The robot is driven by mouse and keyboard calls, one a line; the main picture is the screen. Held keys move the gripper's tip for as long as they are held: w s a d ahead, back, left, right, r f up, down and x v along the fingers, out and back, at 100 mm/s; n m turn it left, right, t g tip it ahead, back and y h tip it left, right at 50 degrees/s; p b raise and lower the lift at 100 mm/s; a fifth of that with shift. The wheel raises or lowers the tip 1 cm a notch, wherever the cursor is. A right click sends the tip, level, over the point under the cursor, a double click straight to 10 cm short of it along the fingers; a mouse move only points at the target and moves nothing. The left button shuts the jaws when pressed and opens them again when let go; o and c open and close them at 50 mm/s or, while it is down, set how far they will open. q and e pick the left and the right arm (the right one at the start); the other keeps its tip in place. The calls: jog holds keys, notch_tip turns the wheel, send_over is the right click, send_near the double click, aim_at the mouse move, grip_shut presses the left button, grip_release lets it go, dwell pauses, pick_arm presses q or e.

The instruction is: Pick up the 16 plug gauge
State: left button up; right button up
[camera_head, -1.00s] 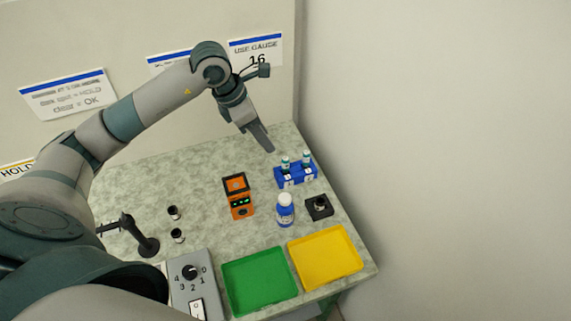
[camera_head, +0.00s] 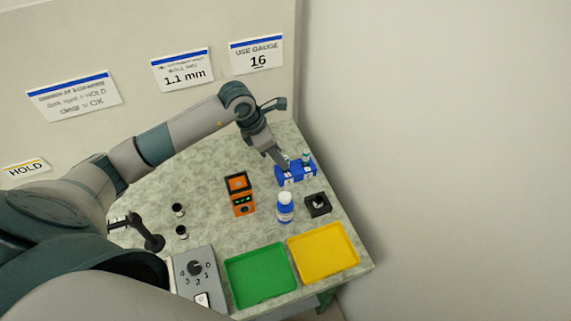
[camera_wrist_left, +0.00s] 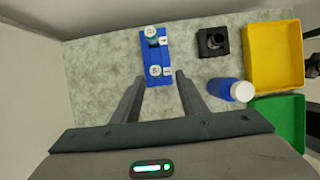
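The blue rack (camera_head: 304,175) stands near the back right of the table and holds two gauges with teal-and-white tops. In the left wrist view the rack (camera_wrist_left: 158,55) has a near gauge (camera_wrist_left: 155,70) and a far gauge (camera_wrist_left: 152,32). Their numbers are too small to read, so I cannot tell which is the 16 plug gauge. My left gripper (camera_head: 281,165) is at the rack's left end and hides part of it in the head view. In the left wrist view, my left gripper (camera_wrist_left: 160,76) is open, its fingers on either side of the rack's near end.
A white-capped blue bottle (camera_head: 285,208), a black block (camera_head: 318,205) and an orange device (camera_head: 240,195) stand near the rack. The yellow tray (camera_head: 324,252) and green tray (camera_head: 261,278) lie in front. A sign (camera_head: 257,55) reads "USE GAUGE 16".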

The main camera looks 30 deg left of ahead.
pick_arm(q)
jog(key=shift+w+d+f+p, duration=0.2)
jog(key=shift+w+f+p, duration=0.3)
jog(key=shift+p, duration=0.35)
jog(key=p+x, duration=0.1)
jog(key=x, duration=0.2)
jog(key=shift+w+r+p, duration=0.1)
jog(key=shift+p, duration=0.2)
jog(key=shift+w+f, duration=0.1)
jog(key=shift+f, duration=0.35)
grip_shut()
